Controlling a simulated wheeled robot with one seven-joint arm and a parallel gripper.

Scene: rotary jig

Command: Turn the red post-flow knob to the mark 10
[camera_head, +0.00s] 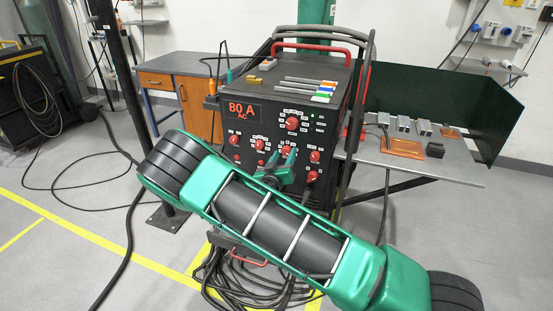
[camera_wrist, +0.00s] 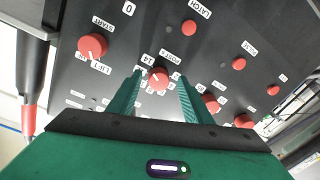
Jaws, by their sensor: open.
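A red knob (camera_wrist: 158,78) on the dark front panel sits between the two green fingers of my gripper (camera_wrist: 160,76) in the wrist view. The fingers are open, one on each side of it; I cannot tell whether they touch it. A label "14" shows by this knob, with small lettering beside it that looks like "POST". Other scale marks are partly hidden by the fingers, and I cannot make out a 10. In the head view my gripper (camera_head: 278,166) is at the panel's lower middle, by the red knob (camera_head: 286,150).
Other red knobs surround the fingers, including a START/LIFT knob (camera_wrist: 92,45), a LATCH knob (camera_wrist: 189,27) and one close to the right finger (camera_wrist: 211,104). A cable with a red sleeve (camera_wrist: 29,118) hangs at left.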

